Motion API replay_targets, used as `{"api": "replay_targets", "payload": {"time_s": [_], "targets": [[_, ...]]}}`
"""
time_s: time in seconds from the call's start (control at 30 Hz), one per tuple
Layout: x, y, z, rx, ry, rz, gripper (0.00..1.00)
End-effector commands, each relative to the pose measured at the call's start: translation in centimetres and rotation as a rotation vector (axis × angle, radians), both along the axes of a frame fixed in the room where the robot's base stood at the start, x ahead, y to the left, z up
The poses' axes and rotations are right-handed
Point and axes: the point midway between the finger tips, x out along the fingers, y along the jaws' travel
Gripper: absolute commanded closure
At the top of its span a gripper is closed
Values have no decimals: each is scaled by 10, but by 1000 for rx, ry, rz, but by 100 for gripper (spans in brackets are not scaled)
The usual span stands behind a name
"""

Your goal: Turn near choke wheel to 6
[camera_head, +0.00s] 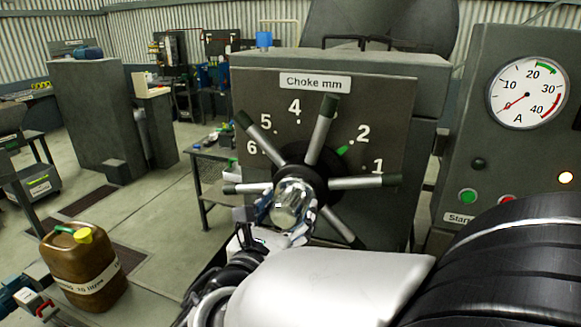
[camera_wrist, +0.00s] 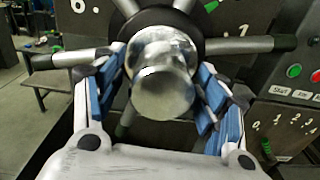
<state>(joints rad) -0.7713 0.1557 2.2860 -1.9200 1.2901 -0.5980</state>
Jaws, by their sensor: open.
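The choke wheel (camera_head: 321,138) has several grey spokes with dark tips around a dark hub, on a panel headed "Choke mm". Its green pointer (camera_head: 343,150) points at the dot by the 2. The 6 (camera_head: 251,147) is at the dial's left. A shiny metal knob (camera_head: 290,204) sticks out from the hub and fills the middle of the wrist view (camera_wrist: 160,78). My gripper (camera_wrist: 161,72) is open, with blue-padded fingers on both sides of the knob. Whether the pads touch it I cannot tell. Part of the lower wheel is hidden by my gripper and the knob.
A grey panel with an ammeter (camera_head: 527,93) and a green button (camera_head: 467,196) stands to the right. A ribbed black cylinder (camera_head: 510,265) is at the lower right. A brown oil can (camera_head: 84,265) stands at the lower left. Floor is open between the can and workbenches.

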Motion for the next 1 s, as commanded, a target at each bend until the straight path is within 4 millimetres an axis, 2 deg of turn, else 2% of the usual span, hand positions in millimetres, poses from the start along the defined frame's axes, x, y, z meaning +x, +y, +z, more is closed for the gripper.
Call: {"api": "replay_targets", "payload": {"time_s": [0.37,1.0], "targets": [[0,-1,0,1,0,3,35],[0,-1,0,1,0,2,78]]}}
